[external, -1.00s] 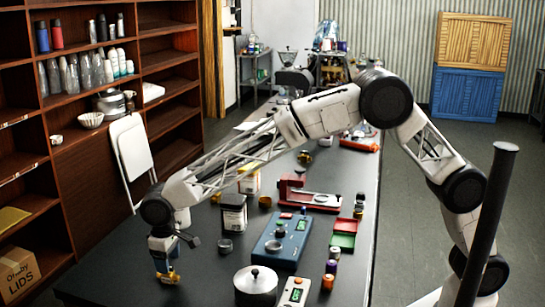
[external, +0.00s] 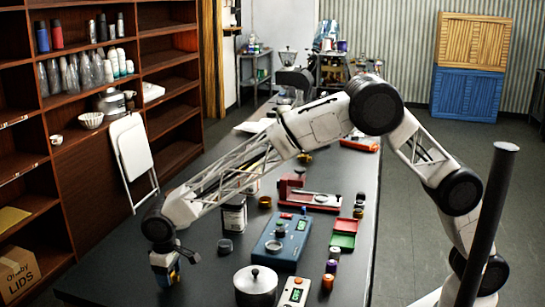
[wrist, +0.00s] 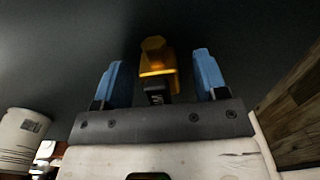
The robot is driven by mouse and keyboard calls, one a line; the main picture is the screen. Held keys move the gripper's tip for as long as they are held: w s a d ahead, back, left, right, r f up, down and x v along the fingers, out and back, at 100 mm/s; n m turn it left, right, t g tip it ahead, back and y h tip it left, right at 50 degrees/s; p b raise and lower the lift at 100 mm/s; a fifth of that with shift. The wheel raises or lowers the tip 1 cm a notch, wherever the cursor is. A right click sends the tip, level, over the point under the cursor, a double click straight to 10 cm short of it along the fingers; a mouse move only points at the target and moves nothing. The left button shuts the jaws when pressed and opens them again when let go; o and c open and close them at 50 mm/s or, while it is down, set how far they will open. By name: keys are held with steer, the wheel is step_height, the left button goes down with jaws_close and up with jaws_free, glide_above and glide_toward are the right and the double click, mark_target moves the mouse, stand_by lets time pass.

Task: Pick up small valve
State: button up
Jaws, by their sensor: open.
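The small valve (wrist: 156,58) has a yellow-orange body with a dark lower part, and stands on the dark table. In the wrist view it sits between the two blue fingers of my gripper (wrist: 159,80), with a gap on each side. My gripper is open and points down. Whether the fingertips touch the table is hidden.
A lidded metal pot (external: 256,284), a blue device (external: 281,243) and a dark jar (external: 233,215) stand to the right of my gripper. A wooden shelf (external: 40,190) is to the left, beyond the table (external: 205,270) edge. The table close around my gripper is clear.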

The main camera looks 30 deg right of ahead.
steer(key=c, duration=1.1)
steer(key=shift+r, duration=0.1)
steer(key=shift+r, duration=4.9)
